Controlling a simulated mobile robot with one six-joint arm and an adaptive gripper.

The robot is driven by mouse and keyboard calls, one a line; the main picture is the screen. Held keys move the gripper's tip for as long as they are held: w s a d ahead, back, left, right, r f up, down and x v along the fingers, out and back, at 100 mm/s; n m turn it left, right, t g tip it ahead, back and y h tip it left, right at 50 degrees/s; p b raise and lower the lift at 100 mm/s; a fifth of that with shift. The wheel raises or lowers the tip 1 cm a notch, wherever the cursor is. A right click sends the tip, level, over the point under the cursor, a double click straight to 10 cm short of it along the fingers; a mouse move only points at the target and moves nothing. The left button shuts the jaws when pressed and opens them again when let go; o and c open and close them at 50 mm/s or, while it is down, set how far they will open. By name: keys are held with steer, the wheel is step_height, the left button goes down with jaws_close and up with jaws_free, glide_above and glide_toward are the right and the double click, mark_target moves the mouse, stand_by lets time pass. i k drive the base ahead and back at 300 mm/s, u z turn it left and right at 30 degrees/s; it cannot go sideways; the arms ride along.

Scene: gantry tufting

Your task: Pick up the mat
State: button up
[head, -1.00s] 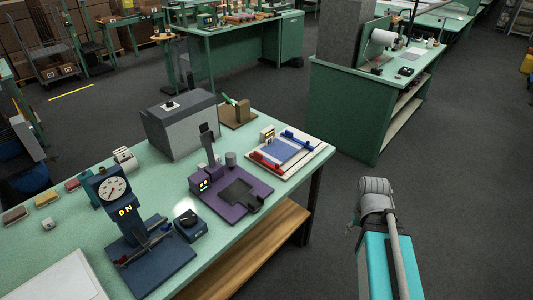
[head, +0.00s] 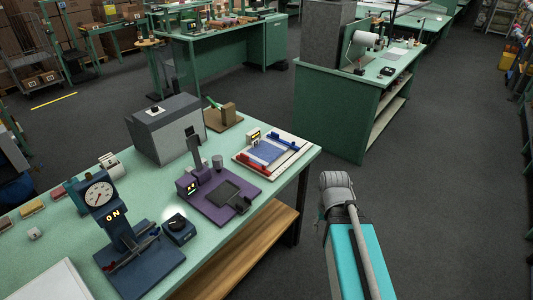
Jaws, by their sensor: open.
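A flat blue square (head: 266,153), which looks like the mat, lies in a white frame board (head: 243,160) at the far right end of the green workbench. A red clamp bar (head: 255,165) is at its near side and a blue bar (head: 285,143) at its far side. My arm rises at the lower right, beside the bench and apart from the board. The end of my arm with the gripper cannot be made out.
The green workbench (head: 130,190) also holds a purple device (head: 220,197), a dial press (head: 130,250), a blue knob box (head: 178,228) and a grey box machine (head: 168,135). A wooden shelf (head: 240,255) lies below. Another green bench (head: 330,118) stands behind; grey floor is open at right.

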mark_target(265, 152)
steer(key=u, duration=0.1)
steer(key=i, duration=1)
steer(key=z, duration=0.1)
